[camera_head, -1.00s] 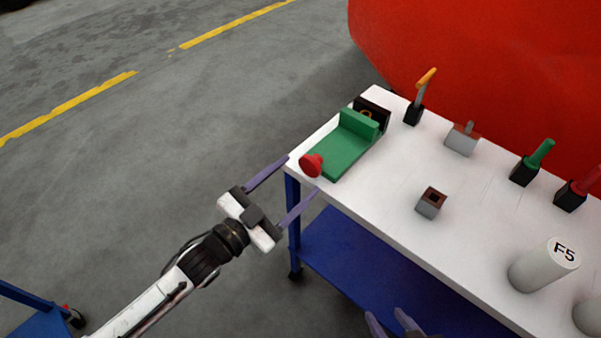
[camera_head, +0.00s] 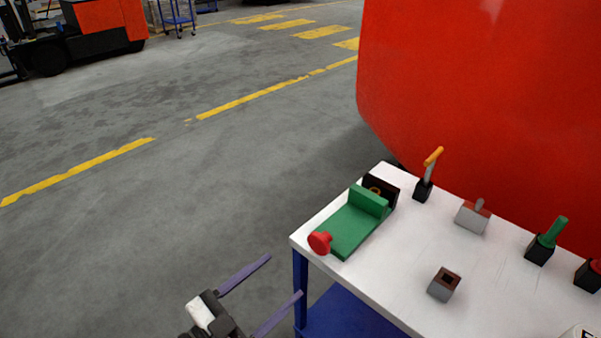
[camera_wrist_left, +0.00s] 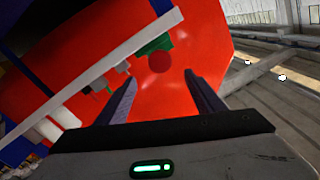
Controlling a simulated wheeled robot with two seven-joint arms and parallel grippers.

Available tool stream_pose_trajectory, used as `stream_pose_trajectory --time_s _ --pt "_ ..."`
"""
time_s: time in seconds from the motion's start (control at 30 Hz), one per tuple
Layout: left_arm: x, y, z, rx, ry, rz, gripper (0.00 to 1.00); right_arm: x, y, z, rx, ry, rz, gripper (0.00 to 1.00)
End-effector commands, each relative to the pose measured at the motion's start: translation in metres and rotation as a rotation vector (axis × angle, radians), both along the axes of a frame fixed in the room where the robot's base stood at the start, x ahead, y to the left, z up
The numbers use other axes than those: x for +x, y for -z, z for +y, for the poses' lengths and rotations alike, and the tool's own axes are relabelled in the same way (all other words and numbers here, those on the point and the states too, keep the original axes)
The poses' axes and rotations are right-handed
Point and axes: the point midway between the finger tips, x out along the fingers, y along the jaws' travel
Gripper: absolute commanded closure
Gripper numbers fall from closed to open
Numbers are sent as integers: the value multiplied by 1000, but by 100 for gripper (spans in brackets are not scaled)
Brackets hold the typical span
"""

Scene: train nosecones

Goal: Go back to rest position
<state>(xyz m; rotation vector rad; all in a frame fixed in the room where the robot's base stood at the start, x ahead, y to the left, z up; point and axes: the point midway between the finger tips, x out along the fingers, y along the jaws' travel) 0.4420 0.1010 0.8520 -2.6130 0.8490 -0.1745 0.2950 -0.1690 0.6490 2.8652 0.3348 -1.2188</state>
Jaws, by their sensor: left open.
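My left gripper (camera_head: 260,296) is open and empty at the bottom of the head view, left of the near left corner of the white-topped table (camera_head: 395,292). Its two purple fingers are spread wide, apart from the table. In the left wrist view the fingers (camera_wrist_left: 163,95) show with nothing held between them; the red knob (camera_wrist_left: 160,62) appears beyond them. My right gripper is not in view.
A large red nosecone (camera_head: 480,90) stands behind. Open grey floor lies left.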

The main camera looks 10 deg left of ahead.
Motion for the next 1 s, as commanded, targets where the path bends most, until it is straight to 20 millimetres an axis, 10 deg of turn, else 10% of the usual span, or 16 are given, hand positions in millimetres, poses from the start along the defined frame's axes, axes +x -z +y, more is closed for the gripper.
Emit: stream_pose_trajectory --time_s 0.23,0.53,1.0 --pt "-19 58 17 -41 -157 246 38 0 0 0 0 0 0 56" --pt "-118 182 61 -95 -474 807 38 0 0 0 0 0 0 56" --pt "-148 203 68 -100 -532 923 38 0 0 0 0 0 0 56"
